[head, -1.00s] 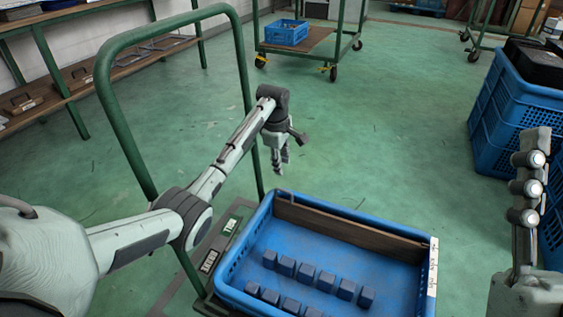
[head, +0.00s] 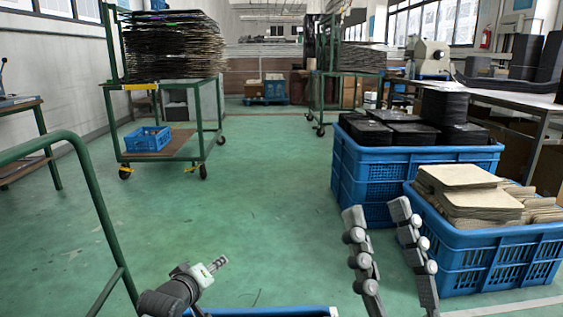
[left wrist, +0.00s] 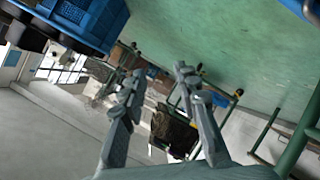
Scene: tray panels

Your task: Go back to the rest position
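My right gripper (head: 377,211) stands upright in the lower right of the head view, its two fingers apart with nothing between them. My left gripper (head: 217,265) shows at the bottom left of the head view, pointing right and slightly up. In the left wrist view its fingers (left wrist: 160,76) are spread and empty. Only the rim of the blue tray (head: 270,311) shows at the bottom edge of the head view; its inside and the dark blocks are out of view.
A green cart rail (head: 88,190) rises at the left. Blue crates with black panels (head: 365,175) and beige panels (head: 490,262) stand at the right. A green trolley (head: 190,146) with stacked sheets and a blue bin (head: 148,139) is farther back. The middle floor is clear.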

